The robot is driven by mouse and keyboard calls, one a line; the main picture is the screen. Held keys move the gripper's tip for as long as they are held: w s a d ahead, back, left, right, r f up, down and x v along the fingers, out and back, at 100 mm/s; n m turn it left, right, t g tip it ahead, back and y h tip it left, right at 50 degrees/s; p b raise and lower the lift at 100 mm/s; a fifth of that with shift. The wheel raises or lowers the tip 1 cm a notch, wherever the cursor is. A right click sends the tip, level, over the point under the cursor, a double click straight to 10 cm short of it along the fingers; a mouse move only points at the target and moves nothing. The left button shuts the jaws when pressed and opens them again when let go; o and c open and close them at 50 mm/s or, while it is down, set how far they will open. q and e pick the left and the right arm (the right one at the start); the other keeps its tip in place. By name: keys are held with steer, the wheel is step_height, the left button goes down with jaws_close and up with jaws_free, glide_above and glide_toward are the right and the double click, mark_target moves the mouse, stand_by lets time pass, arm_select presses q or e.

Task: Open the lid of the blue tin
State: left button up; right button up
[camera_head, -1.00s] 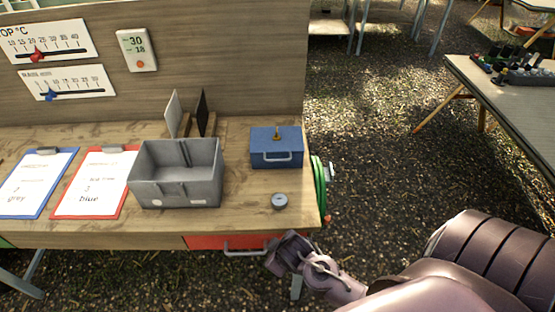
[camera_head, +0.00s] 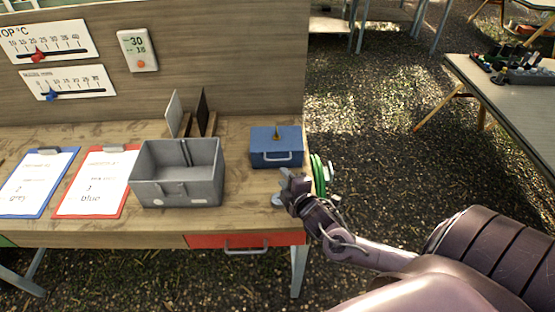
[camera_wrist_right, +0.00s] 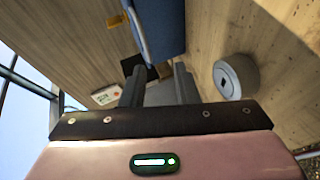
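The blue tin (camera_head: 276,152) stands at the right end of the wooden table. Its lid is down, with a brass-coloured knob (camera_head: 276,134) on top and a pale handle on the front. My right gripper (camera_head: 287,179) is just in front of the tin, near the table's right edge, and apart from it. In the right wrist view the two fingers (camera_wrist_right: 158,82) are spread with nothing held between them, and part of the tin (camera_wrist_right: 160,28) shows beyond them. My left gripper is not in view.
A small round grey object (camera_head: 277,199) lies beside my right gripper, partly hidden by it. A grey open bin (camera_head: 178,192) stands left of the tin. A green coil (camera_head: 319,174) hangs at the table's right edge. A red drawer (camera_head: 220,241) is below.

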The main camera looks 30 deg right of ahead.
mark_target(278, 160)
steer(key=shift+w+d+r+n+t, duration=0.2)
steer(key=shift+w+d+n+t, duration=0.05)
steer(key=shift+d+n, duration=0.2)
steer(key=shift+w+d+r+n+t, duration=0.15)
steer(key=shift+w+d+n+t, duration=0.1)
steer(key=shift+d+n, duration=0.15)
steer(key=shift+w+d, duration=0.15)
steer(key=shift+w, duration=0.25)
steer(key=p+x, duration=0.1)
steer(key=x, duration=0.5)
steer(key=shift+w+f, duration=0.2)
steer(key=shift+w, duration=0.15)
jaws_close()
steer(key=shift+f, duration=0.1)
steer(key=shift+s, duration=0.1)
